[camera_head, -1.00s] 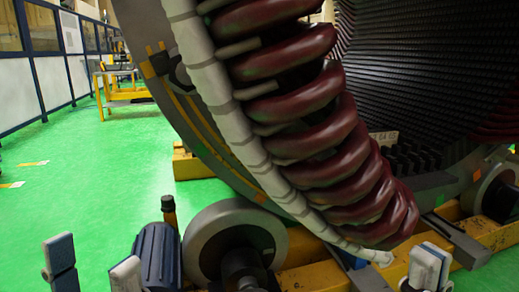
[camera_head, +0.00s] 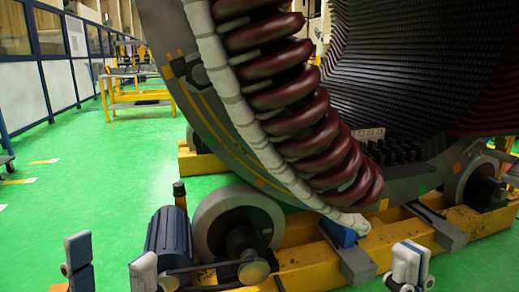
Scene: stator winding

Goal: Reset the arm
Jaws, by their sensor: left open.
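My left gripper (camera_head: 110,268) shows at the bottom left, its two grey-padded fingers well apart with nothing between them. It is in front of the blue motor beside the stator's roller. My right gripper (camera_head: 414,264) shows at the bottom right, in front of the yellow base. Its two pale pads overlap in the picture, so its opening cannot be judged. I see nothing held in it. The lower parts of both grippers are cut off by the bottom edge.
A large stator (camera_head: 212,114) with dark red coils (camera_head: 305,128) and a white wrapped ring (camera_head: 240,112) fills the centre and right. It stands on rollers (camera_head: 214,214) over a yellow base (camera_head: 305,272). Green floor (camera_head: 80,185) is free at left, before a yellow workbench (camera_head: 135,97).

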